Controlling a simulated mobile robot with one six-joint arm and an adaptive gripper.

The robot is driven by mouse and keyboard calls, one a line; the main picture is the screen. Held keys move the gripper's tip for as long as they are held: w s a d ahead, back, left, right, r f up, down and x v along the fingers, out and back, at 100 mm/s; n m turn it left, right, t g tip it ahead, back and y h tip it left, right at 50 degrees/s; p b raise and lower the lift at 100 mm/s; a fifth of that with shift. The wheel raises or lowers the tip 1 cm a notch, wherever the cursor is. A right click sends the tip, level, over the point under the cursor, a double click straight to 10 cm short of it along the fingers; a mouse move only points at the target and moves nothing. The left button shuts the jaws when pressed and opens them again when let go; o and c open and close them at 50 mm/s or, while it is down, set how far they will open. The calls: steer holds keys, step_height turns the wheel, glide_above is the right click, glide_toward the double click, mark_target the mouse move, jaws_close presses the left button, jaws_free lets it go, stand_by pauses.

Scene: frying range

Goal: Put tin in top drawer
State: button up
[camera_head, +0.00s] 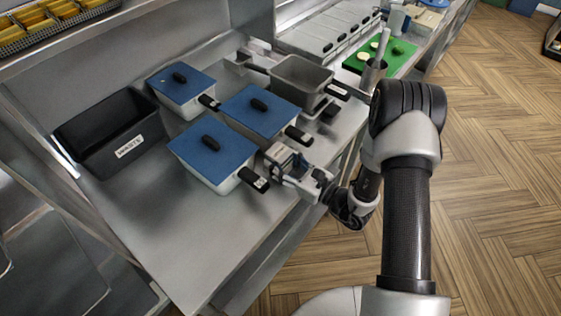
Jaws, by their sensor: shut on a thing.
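My gripper (280,160) reaches in from the right over the steel counter, close beside the nearest blue-lidded pan (210,147) and its black handle. It is shut on a small grey thing. The jaws hide most of that thing, and I cannot tell from this view whether it is the tin. No other tin can be made out for sure. No drawer front can be clearly made out.
Two more blue-lidded pans (181,84) (259,108) and an open grey pan (301,79) crowd the steel counter (180,225). A black waste bin (108,130) stands left. A green board (385,57) lies farther back. The front counter is clear.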

steer(key=shift+f, duration=0.15)
steer(key=o, duration=1.2)
steer(key=shift+o, duration=0.2)
